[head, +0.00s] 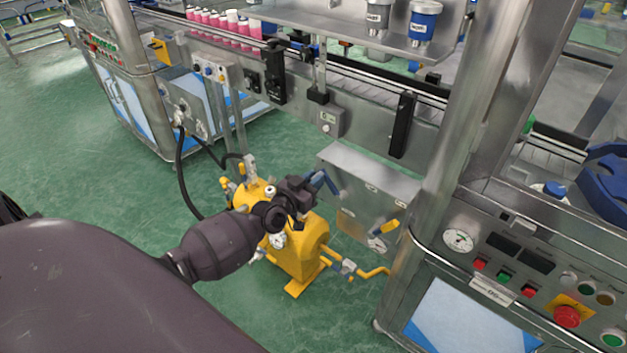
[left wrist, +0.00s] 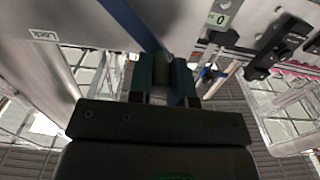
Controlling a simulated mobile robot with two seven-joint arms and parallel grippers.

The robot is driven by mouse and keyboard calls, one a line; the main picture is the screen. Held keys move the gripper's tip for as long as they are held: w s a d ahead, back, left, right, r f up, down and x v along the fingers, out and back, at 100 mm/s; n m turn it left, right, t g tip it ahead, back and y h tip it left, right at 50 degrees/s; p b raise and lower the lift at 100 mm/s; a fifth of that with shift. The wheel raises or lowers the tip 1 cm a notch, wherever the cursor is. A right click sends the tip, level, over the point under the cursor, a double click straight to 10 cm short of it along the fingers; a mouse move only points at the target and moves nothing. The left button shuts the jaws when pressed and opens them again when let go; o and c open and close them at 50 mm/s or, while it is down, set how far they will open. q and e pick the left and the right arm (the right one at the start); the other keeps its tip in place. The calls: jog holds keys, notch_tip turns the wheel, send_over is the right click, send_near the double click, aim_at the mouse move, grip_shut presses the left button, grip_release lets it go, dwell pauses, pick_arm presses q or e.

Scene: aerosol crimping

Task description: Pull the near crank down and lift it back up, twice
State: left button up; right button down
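The near crank (head: 325,181) is a blue lever on the side of a grey metal box, in the middle of the head view. In the left wrist view its blue arm (left wrist: 130,22) slants down from the top to a grey grip between the fingers. My left gripper (head: 308,190) is at the crank's outer end. In the left wrist view the fingers of my left gripper (left wrist: 161,80) stand on either side of the grip and appear closed on it. The crank's pivot is partly hidden. My right gripper is not in view.
The metal box (head: 368,180) also carries a yellow-handled lever (head: 389,227). A yellow pump unit (head: 298,255) stands below my left wrist. A steel post (head: 470,125) and a control panel (head: 520,275) are at the right. Green floor (head: 120,190) is open at the left.

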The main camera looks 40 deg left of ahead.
pick_arm(q)
grip_shut()
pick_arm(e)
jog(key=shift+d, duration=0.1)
